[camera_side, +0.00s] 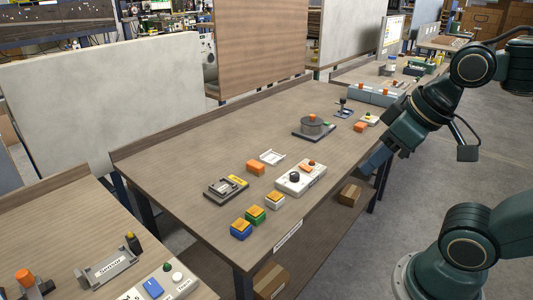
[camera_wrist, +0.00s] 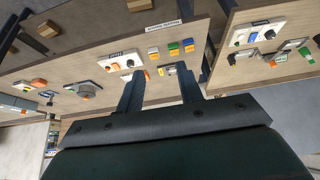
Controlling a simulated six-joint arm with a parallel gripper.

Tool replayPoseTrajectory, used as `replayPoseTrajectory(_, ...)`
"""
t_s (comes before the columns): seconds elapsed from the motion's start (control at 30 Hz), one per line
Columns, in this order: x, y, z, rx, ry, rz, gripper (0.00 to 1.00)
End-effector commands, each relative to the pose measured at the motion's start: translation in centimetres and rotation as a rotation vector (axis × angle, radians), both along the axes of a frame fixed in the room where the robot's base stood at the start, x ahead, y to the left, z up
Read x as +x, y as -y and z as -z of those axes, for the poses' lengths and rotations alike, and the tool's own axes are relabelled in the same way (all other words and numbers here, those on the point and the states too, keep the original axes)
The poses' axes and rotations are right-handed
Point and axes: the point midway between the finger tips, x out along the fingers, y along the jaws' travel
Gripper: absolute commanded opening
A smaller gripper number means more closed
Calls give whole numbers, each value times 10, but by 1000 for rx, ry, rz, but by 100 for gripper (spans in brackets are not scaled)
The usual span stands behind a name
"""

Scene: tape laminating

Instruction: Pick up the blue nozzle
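I cannot single out a blue nozzle for certain. A small blue block with a yellow top (camera_side: 241,229) stands near the front corner of the main table; it also shows in the wrist view (camera_wrist: 188,46). A flat blue part (camera_side: 153,288) lies on a white box on the nearer left table. My gripper (camera_side: 373,162) is by the right edge of the main table, well away from both. In the wrist view, the two fingers of my gripper (camera_wrist: 160,74) are spread apart with nothing seen held between them.
On the main table (camera_side: 190,150) are a green block (camera_side: 255,215), a white block (camera_side: 274,201), a white control box (camera_side: 301,177), an orange block (camera_side: 256,167), a dark fixture (camera_side: 226,189) and a round grey device (camera_side: 313,126). The table's far left part is bare.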

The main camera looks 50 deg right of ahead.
Motion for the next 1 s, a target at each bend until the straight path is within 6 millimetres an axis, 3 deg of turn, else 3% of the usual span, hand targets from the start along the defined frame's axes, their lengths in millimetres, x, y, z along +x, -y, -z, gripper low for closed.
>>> replayPoseTrajectory(0.1, 0, 0, 0, 0, 0, 0, 36)
replayPoseTrajectory(0.27, 0, 0, 0, 0, 0, 0, 64)
replayPoseTrajectory(0.67, 3, -1, -1, 9, -5, 11, 64)
replayPoseTrajectory(1.0, 37, -10, -6, 121, -75, 153, 64)
